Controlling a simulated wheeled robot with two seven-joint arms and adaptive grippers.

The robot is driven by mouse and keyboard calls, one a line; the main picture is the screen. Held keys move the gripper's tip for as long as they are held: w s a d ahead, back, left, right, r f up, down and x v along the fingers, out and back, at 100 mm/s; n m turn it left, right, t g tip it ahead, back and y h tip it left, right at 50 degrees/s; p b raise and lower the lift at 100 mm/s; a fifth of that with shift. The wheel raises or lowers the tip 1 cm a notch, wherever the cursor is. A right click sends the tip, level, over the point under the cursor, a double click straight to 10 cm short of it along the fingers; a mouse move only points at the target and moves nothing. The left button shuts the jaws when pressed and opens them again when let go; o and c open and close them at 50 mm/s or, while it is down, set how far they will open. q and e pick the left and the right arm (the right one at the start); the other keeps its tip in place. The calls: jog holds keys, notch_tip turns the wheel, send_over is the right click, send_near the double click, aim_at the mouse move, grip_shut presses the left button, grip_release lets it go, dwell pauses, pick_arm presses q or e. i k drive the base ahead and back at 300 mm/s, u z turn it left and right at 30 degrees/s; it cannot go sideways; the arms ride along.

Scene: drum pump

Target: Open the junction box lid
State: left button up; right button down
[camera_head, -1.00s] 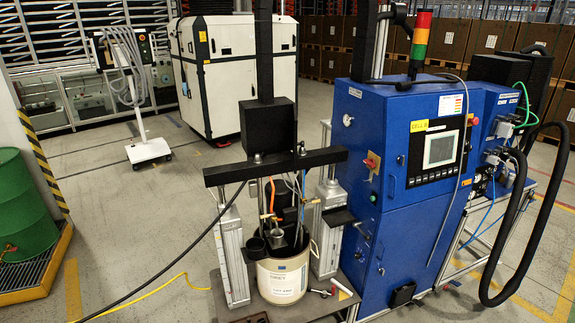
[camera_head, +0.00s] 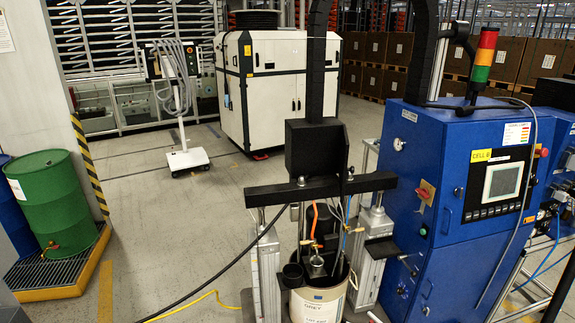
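Neither of my grippers is in view. I cannot tell for sure which part is the junction box. A plain black box (camera_head: 316,148) sits above the crossbar of the drum pump (camera_head: 320,188), and no open lid shows on it. A blue control cabinet (camera_head: 448,240) with a screen stands to the right of the pump. Its front looks closed.
A white pail (camera_head: 318,305) stands under the pump. A black hose and a yellow cable (camera_head: 190,303) cross the floor at its left. A green drum (camera_head: 52,205) stands on a yellow-edged pallet at far left. A wheeled stand (camera_head: 186,158) and white cabinet (camera_head: 275,85) are behind.

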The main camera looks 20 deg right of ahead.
aim_at(347, 161)
jog(key=i, duration=1.2)
jog(key=z, duration=0.7)
